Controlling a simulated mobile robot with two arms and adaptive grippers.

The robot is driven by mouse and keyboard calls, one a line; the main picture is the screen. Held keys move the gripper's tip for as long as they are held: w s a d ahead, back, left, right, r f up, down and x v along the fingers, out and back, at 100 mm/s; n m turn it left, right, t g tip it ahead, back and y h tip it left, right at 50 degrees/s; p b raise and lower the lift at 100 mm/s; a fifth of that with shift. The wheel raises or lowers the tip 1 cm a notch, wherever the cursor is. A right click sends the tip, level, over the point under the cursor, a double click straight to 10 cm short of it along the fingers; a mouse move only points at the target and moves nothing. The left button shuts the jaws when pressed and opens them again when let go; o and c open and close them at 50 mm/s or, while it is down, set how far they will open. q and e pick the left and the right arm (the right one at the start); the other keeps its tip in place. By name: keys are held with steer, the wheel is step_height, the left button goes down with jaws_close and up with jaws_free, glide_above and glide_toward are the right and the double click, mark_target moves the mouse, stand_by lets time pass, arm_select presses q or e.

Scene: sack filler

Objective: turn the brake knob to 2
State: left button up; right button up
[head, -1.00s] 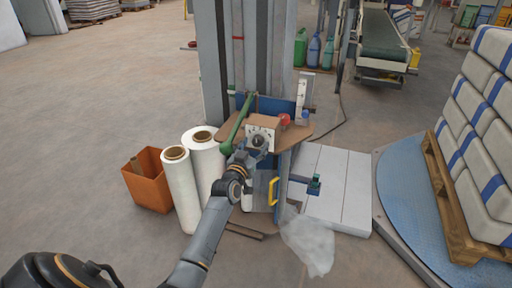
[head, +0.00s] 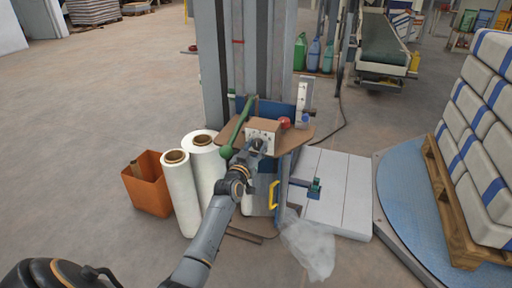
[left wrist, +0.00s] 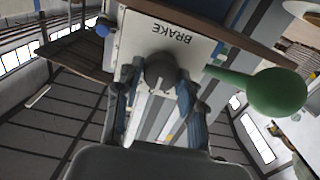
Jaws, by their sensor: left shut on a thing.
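The brake knob (left wrist: 160,72) is dark and round, on a pale panel lettered BRAKE (left wrist: 172,32), which appears upside down in the left wrist view. My left gripper (left wrist: 160,105) is shut on the knob, one finger on each side. In the head view my left gripper (head: 256,148) reaches the front of the small control box (head: 264,128) on the column's brown shelf. The gripper covers the knob and much of the scale there, so I cannot read the setting. My right gripper is not in view.
A green-knobbed lever (head: 227,151) stands just left of the box, and a red button (head: 285,122) sits at its right. White film rolls (head: 181,195) and an orange bin (head: 149,184) are at the left. A yellow handle (head: 274,193) is below the shelf.

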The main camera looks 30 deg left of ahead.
arm_select(q)
steer(key=n+p, duration=0.1)
steer(key=n, duration=0.1)
steer(key=shift+n, duration=0.4)
steer(key=shift+a+n+p, duration=0.1)
steer(key=shift+n+p, duration=0.45)
steer(key=shift+n, duration=0.75)
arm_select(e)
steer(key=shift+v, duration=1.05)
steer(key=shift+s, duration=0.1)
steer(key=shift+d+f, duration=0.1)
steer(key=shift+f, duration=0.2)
arm_select(q)
steer(key=o, duration=1.1)
steer(key=shift+o, duration=0.2)
